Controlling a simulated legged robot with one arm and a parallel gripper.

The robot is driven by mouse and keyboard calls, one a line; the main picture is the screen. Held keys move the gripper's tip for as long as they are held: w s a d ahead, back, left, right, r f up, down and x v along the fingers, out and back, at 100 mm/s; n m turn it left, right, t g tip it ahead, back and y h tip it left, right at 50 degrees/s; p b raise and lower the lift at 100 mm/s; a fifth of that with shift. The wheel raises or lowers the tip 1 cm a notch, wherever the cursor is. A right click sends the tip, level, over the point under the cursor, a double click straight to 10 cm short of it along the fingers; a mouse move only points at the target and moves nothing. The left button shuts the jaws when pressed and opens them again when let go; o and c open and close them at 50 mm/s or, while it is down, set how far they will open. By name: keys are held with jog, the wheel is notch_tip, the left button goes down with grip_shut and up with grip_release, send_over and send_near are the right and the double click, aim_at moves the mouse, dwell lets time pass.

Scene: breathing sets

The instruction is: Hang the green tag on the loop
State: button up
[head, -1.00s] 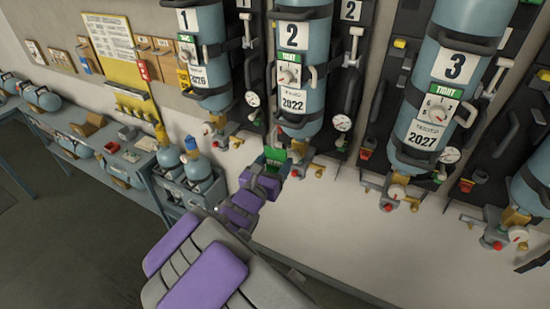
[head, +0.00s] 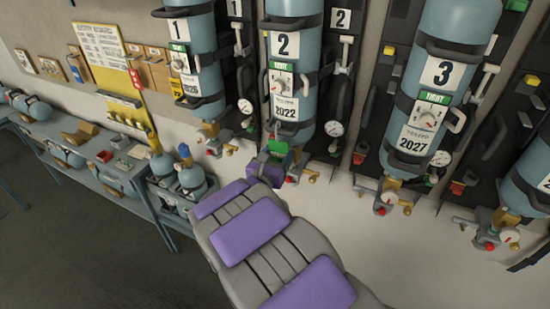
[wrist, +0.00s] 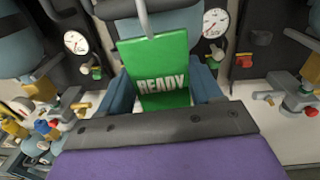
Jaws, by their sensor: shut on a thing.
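The green tag (head: 278,147) is in my gripper (head: 269,160), just below the cylinder marked 2 (head: 297,60). In the wrist view the green tag (wrist: 157,58) stands up between the two blue-grey fingers and reads "READY". My gripper (wrist: 164,98) is shut on its lower part. A thin pale bar (wrist: 144,18) comes down from the top edge of the picture to the tag's upper edge. I cannot tell whether this bar is the loop or whether it touches the tag. The loop is not clearly made out in the head view.
Cylinder 3 (head: 438,80) and cylinder 1 (head: 190,55) hang on either side. Gauges (head: 333,128) and valves with red knobs stick out near my gripper. A grey-blue bench (head: 110,170) with small bottles stands at the left.

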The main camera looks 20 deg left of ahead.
jog(key=shift+w+a, duration=0.35)
jog(key=shift+w, duration=0.3)
jog(key=shift+a+f+b, duration=0.15)
jog(key=shift+f+b, duration=0.2)
jog(key=shift+f, duration=0.25)
jog(key=shift+c, duration=0.5)
jog(key=shift+d+f, duration=0.2)
jog(key=shift+f, duration=0.05)
jog(key=shift+d, duration=0.3)
jog(key=o, duration=1.3)
jog(key=shift+a, duration=0.35)
jog(key=shift+d, duration=0.15)
